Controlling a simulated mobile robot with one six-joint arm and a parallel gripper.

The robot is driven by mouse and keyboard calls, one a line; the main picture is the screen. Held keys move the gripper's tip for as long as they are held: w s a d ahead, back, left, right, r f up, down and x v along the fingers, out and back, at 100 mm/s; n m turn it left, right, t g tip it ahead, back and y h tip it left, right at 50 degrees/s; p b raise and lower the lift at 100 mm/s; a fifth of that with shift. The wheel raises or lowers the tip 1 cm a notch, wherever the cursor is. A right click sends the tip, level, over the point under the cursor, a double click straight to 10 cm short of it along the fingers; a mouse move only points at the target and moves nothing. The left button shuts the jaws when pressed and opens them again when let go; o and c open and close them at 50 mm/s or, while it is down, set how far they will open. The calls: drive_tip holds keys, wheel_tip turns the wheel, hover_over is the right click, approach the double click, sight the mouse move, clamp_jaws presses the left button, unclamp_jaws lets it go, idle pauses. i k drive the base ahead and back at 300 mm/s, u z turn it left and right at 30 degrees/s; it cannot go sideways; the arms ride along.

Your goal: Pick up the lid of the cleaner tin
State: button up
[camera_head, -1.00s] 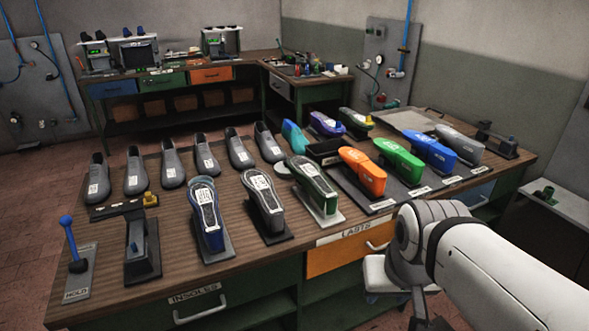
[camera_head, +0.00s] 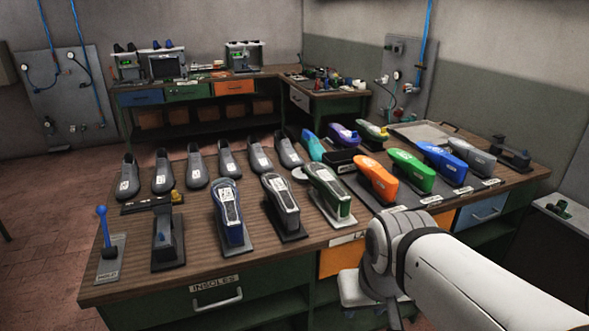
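I cannot pick out the cleaner tin or its lid for sure. A small pale round disc (camera_head: 300,173) lies on the workbench (camera_head: 130,282) behind the green-trimmed last; it is too small to tell what it is. My arm (camera_head: 455,262) reaches in from the lower right, in front of the bench.
Grey shoes (camera_head: 162,171) stand in a row along the bench's back left. Lasts on stands (camera_head: 232,215) line the front, and coloured lasts (camera_head: 410,170) fill the right. A back bench (camera_head: 215,82) holds small bottles and devices. Floor at left is clear.

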sight(298, 175)
drive_tip(key=z, duration=0.05)
drive_tip(key=i, duration=1)
drive_tip(key=u, duration=0.05)
